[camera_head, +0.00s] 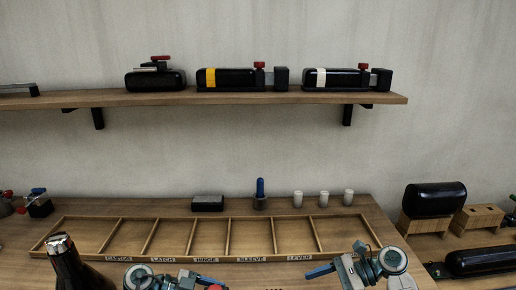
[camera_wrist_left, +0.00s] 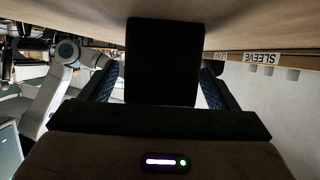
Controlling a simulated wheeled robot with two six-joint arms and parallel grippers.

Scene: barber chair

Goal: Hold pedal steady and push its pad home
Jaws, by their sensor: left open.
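A black block (camera_wrist_left: 160,62) with rounded edges stands between the two dark blue fingers of my left gripper (camera_wrist_left: 160,85) in the left wrist view. The fingers are apart, with gaps on both sides of the block. I cannot tell whether this block is the pedal or its pad. In the head view my left wrist shows at the bottom edge, left of centre, and its fingertips are not clear. My right gripper (camera_head: 320,271) is at the bottom right of the head view, with a blue finger pointing left. Its opening is not clear, and no pedal can be made out there.
A wooden tray (camera_head: 210,260) with labelled compartments lies across the bench. A dark cylinder with a metal top (camera_head: 68,260) stands front left. Behind the tray are a black box (camera_head: 208,203), a blue-handled tool (camera_head: 260,190) and white cups (camera_head: 323,199). A shelf (camera_head: 220,98) holds black parts.

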